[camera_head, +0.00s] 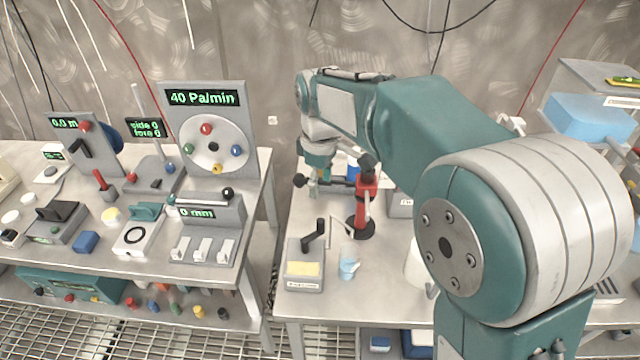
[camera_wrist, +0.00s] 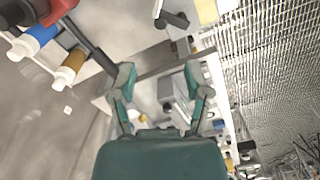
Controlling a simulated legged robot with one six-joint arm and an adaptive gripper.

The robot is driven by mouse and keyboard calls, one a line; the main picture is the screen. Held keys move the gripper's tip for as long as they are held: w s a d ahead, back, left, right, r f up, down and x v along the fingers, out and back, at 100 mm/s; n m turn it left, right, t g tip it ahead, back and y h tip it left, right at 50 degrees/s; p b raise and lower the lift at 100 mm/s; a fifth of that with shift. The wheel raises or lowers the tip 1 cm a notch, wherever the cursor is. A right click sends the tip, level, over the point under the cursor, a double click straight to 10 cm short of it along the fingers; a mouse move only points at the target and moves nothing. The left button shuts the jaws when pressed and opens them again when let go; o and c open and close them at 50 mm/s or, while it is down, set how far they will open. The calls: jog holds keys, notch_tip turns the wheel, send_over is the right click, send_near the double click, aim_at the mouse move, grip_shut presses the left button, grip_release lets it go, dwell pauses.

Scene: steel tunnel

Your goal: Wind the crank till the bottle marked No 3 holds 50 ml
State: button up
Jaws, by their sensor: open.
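A grey box with a black crank handle (camera_head: 315,236) and a pale yellow panel (camera_head: 304,268) stands at the front left of the right-hand table. Its front label is too small to read. A small clear bottle with blue liquid (camera_head: 349,268) stands just right of it, under a thin bent spout. I cannot read a number or level on the bottle. My gripper (camera_wrist: 160,82) is open and empty in the wrist view, its teal fingers apart.
A red stand (camera_head: 366,205) on a black foot rises behind the bottle. A white mug (camera_head: 417,265) is to the right, partly behind my arm. The left table (camera_head: 225,280) holds several dials and switches. A gap separates the tables.

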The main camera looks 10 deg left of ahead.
aim_at(320, 220)
jog(key=f, duration=0.3)
jog(key=shift+d+f, duration=0.3)
jog(key=shift+f, duration=0.1)
jog(key=f, duration=0.4)
jog(key=a+f, duration=0.1)
jog(key=f, duration=0.2)
jog(key=shift+f, duration=0.1)
jog(key=shift+d+f, duration=0.35)
jog(key=shift+f, duration=0.15)
jog(key=shift+a, duration=0.1)
jog(key=shift+a, duration=0.15)
grip_shut()
